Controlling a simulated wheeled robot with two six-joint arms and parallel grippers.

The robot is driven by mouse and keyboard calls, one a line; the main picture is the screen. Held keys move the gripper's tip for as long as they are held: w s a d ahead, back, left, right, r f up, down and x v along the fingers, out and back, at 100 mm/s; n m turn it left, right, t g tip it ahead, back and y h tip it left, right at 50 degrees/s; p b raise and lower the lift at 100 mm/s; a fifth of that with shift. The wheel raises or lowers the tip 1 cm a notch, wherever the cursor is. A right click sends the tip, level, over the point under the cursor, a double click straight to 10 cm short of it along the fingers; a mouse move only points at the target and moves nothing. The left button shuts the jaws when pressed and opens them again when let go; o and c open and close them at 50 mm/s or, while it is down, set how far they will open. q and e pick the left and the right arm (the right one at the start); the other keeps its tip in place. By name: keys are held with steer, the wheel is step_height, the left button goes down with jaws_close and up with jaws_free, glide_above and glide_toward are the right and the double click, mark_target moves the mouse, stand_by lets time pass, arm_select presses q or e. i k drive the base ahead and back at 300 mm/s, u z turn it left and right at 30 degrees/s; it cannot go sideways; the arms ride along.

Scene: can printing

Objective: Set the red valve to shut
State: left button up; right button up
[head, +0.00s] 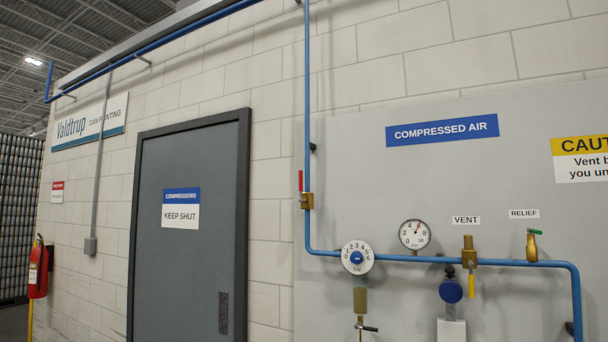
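The red valve has a red lever (300,181) on a brass body (306,201), set in the vertical blue pipe (307,110) at the middle of the head view. The lever points straight up, in line with the pipe, on the pipe's left side. Neither of my grippers is in the head view.
A grey door (190,260) is left of the pipe. On the panel right of it are a white dial (357,257), a pressure gauge (414,234), a vent valve with a yellow lever (471,286) and a green-topped relief valve (532,246). A fire extinguisher (38,272) hangs far left.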

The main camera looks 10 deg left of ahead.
mark_target(301, 200)
steer(key=u, duration=0.85)
steer(key=i, duration=1.6)
steer(key=z, duration=0.75)
